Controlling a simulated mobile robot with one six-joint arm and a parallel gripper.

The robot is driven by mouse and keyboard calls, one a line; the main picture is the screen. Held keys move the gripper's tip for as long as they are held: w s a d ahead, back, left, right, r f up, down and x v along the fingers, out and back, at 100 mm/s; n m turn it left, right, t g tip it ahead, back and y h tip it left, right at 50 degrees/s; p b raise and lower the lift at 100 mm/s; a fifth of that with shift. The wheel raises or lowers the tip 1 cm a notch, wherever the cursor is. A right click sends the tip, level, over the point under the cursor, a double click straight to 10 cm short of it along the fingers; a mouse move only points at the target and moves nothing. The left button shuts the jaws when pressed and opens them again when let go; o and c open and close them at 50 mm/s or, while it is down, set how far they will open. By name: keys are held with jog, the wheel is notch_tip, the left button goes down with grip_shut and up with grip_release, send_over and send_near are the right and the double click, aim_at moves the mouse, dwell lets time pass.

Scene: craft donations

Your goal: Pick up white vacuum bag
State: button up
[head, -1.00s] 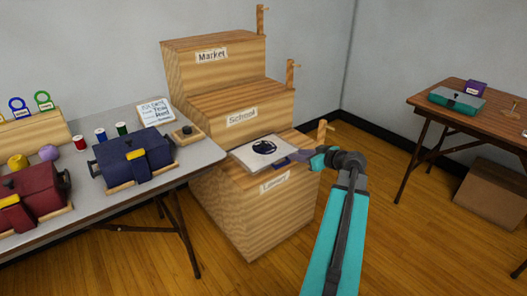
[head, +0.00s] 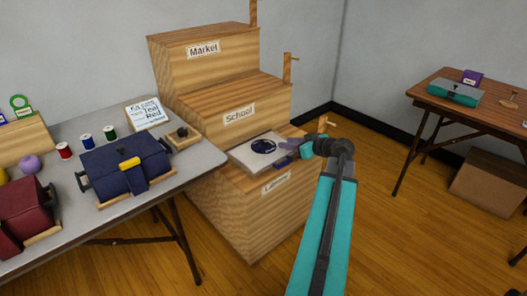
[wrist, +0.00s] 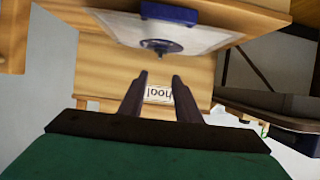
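The white vacuum bag (head: 243,153) lies flat on the lowest step of the wooden stepped stand (head: 232,210), with a dark round patch on its top. It also shows in the wrist view (wrist: 205,40), at the top of the upside-down picture, with a dark disc and a blue strip. My gripper (head: 287,146) is at the bag's right side in the head view. In the wrist view, the two dark fingers (wrist: 160,76) are apart with nothing between them. The head view does not show clearly whether a finger touches the bag.
The stand's middle step, labelled School (head: 239,115), rises behind the bag. A wooden peg (head: 325,123) stands at the lowest step's right. A grey table (head: 150,192) with a navy bag (head: 118,170) is at left. Open floor (head: 390,240) lies at right, before a brown table (head: 480,105).

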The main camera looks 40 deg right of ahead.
send_near(265, 142)
jog(key=x, duration=0.3)
jog(key=shift+d+r+b, duration=0.15)
jog(key=shift+d+b, duration=0.2)
jog(key=shift+b, duration=0.05)
jog(key=shift+w, duration=0.2)
jog(key=shift+f+b+x, duration=0.1)
jog(key=shift+b+x, duration=0.1)
jog(key=shift+x, duration=1.1)
jog(key=shift+f+b+x, duration=0.15)
jog(key=shift+x, duration=1.15)
jog(key=shift+a, duration=0.2)
grip_shut()
